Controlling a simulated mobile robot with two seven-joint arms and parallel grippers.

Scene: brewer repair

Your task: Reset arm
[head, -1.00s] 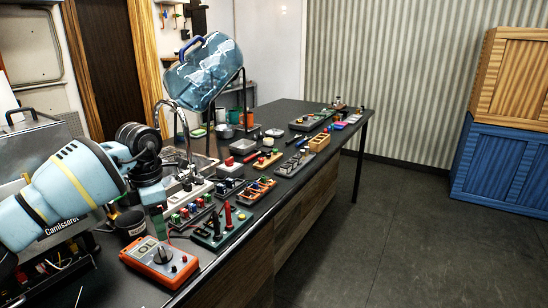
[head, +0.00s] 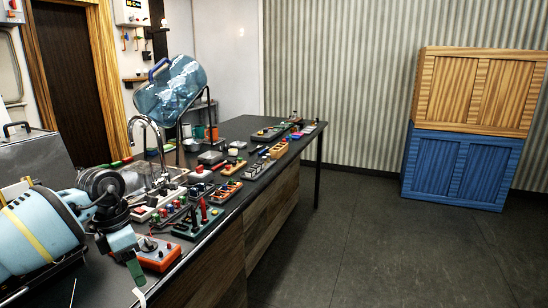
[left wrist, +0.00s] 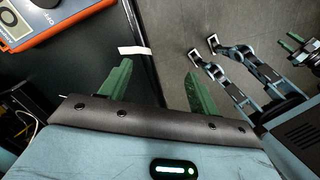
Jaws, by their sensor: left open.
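My left gripper (head: 137,272) comes in from the left in the head view, over the front edge of the dark counter, in front of the orange multimeter (head: 158,254). In the left wrist view its two green fingers (left wrist: 158,74) stand apart with nothing between them, over the counter's edge. The multimeter (left wrist: 50,22) shows at upper left there, apart from the fingers. Two small green finger-like parts (left wrist: 290,42) at the right edge look like my right gripper, but they are too small to read.
The counter (head: 238,205) carries several small component boards, a sink tap (head: 150,130) and a tilted blue water jug (head: 170,92). A white strip (left wrist: 134,50) lies at its edge. Blue (head: 455,168) and orange (head: 475,90) crates are stacked at right. The floor between is clear.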

